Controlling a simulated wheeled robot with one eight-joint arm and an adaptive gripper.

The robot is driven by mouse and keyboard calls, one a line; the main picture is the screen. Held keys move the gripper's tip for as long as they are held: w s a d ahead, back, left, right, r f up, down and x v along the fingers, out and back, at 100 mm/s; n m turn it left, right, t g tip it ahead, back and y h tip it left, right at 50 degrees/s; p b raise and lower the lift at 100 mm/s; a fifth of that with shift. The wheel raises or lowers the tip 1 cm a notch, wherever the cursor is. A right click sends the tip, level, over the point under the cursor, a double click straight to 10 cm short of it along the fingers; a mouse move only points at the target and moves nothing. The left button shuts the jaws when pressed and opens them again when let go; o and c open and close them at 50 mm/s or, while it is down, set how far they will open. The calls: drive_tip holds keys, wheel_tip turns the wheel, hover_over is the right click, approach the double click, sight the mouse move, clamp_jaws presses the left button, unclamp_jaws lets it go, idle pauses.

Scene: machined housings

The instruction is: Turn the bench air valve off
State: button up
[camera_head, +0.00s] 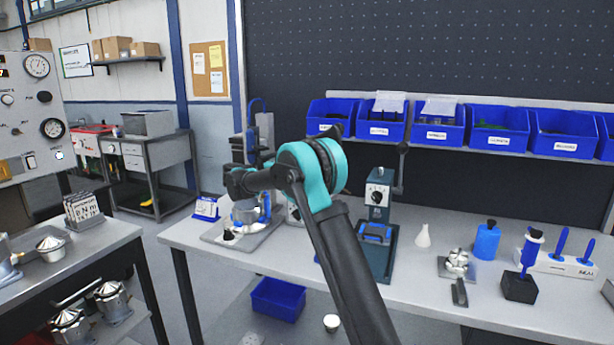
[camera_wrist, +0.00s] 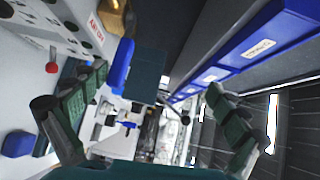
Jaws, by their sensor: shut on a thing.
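My gripper (camera_wrist: 158,90) shows in the wrist view as two dark green padded fingers, one at each side. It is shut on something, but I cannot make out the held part. A dark teal block (camera_wrist: 146,72) shows between the fingers, and I cannot tell if they touch it. In the head view my arm crosses the bench and bends left at a teal joint; its end is not clear there.
Blue bins (camera_head: 437,128) line a shelf above the bench (camera_head: 440,300). A dark teal press (camera_head: 378,205) stands behind my arm. A red knob (camera_wrist: 52,67) shows in the wrist view.

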drive_tip(key=shift+s+a+r, duration=0.2)
drive_tip(key=shift+a+r, duration=0.1)
drive_tip(key=shift+a, duration=0.25)
drive_tip(key=shift+s+a+r, duration=0.15)
drive_tip(key=shift+a+r, duration=0.1)
drive_tip(key=shift+a, duration=0.3)
drive_tip(key=shift+c, duration=0.6)
drive_tip(key=shift+s+a+r, duration=0.2)
drive_tip(key=shift+s+a, duration=0.1)
drive_tip(key=c, duration=0.7)
drive_tip(key=shift+a+f, duration=0.2)
drive_tip(key=c, duration=0.4)
drive_tip(key=f+v, duration=0.1)
drive_tip(key=v, duration=0.9)
drive_tip(key=shift+f, duration=0.15)
